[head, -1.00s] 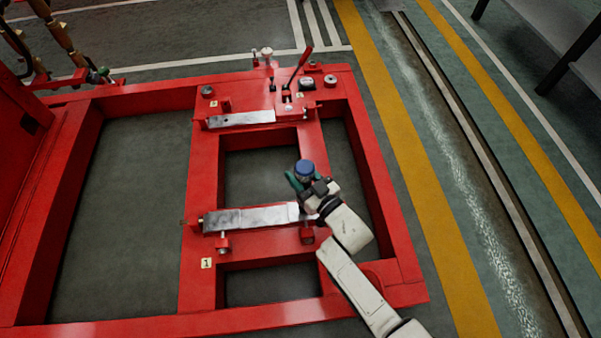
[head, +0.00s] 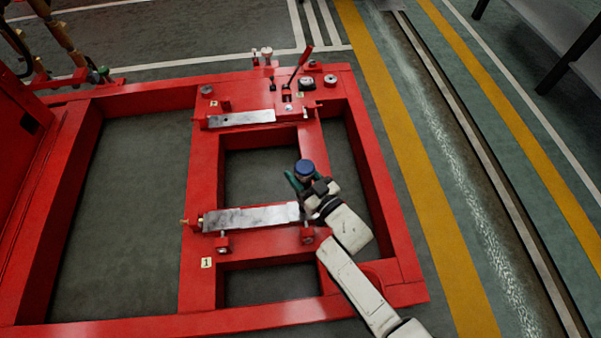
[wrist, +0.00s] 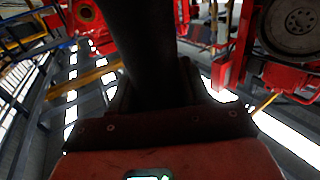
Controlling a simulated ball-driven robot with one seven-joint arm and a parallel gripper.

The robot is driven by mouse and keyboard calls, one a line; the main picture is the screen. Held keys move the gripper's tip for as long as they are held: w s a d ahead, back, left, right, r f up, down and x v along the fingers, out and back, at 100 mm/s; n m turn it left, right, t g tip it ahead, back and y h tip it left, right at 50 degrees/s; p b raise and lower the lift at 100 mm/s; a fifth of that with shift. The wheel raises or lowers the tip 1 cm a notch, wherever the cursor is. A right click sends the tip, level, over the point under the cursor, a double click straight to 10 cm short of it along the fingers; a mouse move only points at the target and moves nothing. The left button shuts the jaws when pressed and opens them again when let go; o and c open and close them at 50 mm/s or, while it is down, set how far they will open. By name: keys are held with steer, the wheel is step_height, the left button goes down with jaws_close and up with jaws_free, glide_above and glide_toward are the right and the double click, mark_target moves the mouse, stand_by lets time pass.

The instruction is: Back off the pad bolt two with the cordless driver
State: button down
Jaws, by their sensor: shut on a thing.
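The cordless driver (head: 304,170), teal with a blue top, is held up over the red frame in the head view. My gripper (head: 316,190) is shut on it. In the wrist view a dark upright shape (wrist: 150,50), probably the driver, fills the middle. The near steel pad (head: 250,218) lies left of and below the driver in the picture, with a label "1" (head: 206,263) close by. Bolts stand at its front edge, one at the left (head: 222,243) and one at the right (head: 307,235). The far steel pad (head: 241,118) has small labels near it, too small to read.
The red base frame (head: 200,170) has large open bays showing the floor. A red lever (head: 299,65) and small fittings stand at its far right corner. A dark-legged table (head: 570,50) stands at the upper right. The striped floor right of the frame is clear.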

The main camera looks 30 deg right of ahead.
mark_target(299, 161)
steer(key=shift+f+b, duration=0.3)
steer(key=shift+f, duration=0.05)
stand_by(1.1)
steer(key=shift+s+r+p, duration=0.15)
steer(key=shift+p, duration=0.15)
stand_by(1.2)
steer(key=shift+d, duration=0.1)
steer(key=shift+r+p, duration=2.5)
steer(key=shift+r, duration=0.45)
